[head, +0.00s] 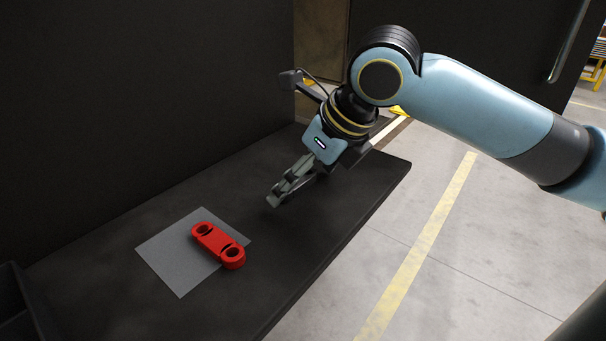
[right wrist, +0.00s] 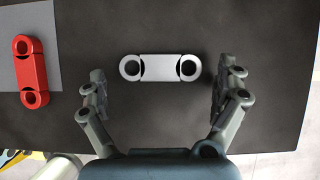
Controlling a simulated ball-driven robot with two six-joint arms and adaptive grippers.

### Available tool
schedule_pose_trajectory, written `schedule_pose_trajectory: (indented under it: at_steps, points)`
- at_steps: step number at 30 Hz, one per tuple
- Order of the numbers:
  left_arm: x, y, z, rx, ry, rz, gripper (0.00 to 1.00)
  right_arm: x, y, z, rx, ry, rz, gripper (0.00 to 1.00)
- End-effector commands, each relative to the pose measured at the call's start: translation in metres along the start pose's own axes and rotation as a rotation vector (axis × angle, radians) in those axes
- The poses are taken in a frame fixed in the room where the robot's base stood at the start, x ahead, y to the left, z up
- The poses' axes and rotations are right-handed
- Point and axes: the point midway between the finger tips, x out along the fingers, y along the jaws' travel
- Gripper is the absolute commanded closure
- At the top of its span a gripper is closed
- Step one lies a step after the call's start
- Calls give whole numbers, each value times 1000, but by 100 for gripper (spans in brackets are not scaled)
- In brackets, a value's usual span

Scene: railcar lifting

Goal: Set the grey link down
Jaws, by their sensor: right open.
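The grey link (right wrist: 160,67) shows in the right wrist view as a pale bar with a round hole at each end. It looks to lie flat on the dark table, at about the same apparent size as the red link. My right gripper (head: 279,193) is open, low over the right part of the table. In the right wrist view its two fingers stand apart to the left and right of the grey link, with gaps between. In the head view the grey link is hidden behind the gripper. My left gripper is in neither view.
A red link (head: 218,246) lies partly on a grey mat (head: 172,258), left of the gripper; it also shows in the right wrist view (right wrist: 31,72). The dark table (head: 310,235) ends at its right edge above a floor (head: 480,235) with a yellow line. A dark bin (head: 14,305) stands lower left.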

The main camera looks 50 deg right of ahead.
Motion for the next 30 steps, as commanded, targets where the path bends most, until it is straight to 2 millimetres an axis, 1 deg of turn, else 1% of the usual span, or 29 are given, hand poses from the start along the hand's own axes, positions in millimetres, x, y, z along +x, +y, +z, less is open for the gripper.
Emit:
schedule_pose_trajectory:
  at_steps: [5,7,11,15,20,24,26,30]
  points:
    - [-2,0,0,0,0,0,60,-3,0,1,-2,0,-1,0]
    - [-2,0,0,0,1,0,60,-9,-1,1,-3,-1,-2,0]
    - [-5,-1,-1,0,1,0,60,-28,-1,1,-9,1,-4,0]
    - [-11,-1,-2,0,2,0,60,-52,-1,1,-10,1,-4,0]
    - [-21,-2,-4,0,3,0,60,-75,-1,1,-10,4,-5,0]
    - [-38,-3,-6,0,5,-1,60,-95,-2,2,-8,4,-6,0]
    - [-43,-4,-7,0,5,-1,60,-101,-1,2,-9,5,-3,0]
    - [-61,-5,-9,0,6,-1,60,-116,-1,2,-2,4,-4,0]
